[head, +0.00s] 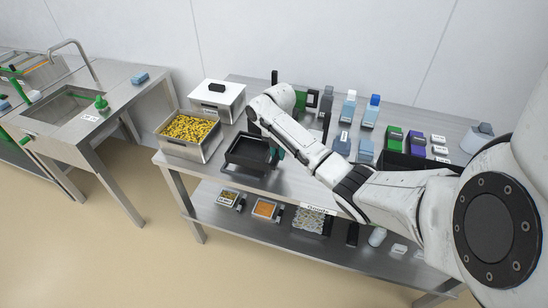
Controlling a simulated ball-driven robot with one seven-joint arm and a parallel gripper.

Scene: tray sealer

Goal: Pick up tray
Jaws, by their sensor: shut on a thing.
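A black rectangular tray (245,163) is at the front left part of the steel table, right of a metal container of yellow pieces. My gripper (274,153) is at the tray's right side, shut on its edge. My arm reaches in from the right and covers part of the view there. The fingertips are small and partly hidden by the wrist. I cannot tell whether the tray rests on the table or is slightly raised.
The metal container (187,150) of yellow pieces stands close left of the tray. A white lidded box (216,101) is behind. Several bottles and boxes stand at the back right, including a blue-capped bottle (371,112). The lower shelf (265,232) holds small containers. A sink (70,108) is left.

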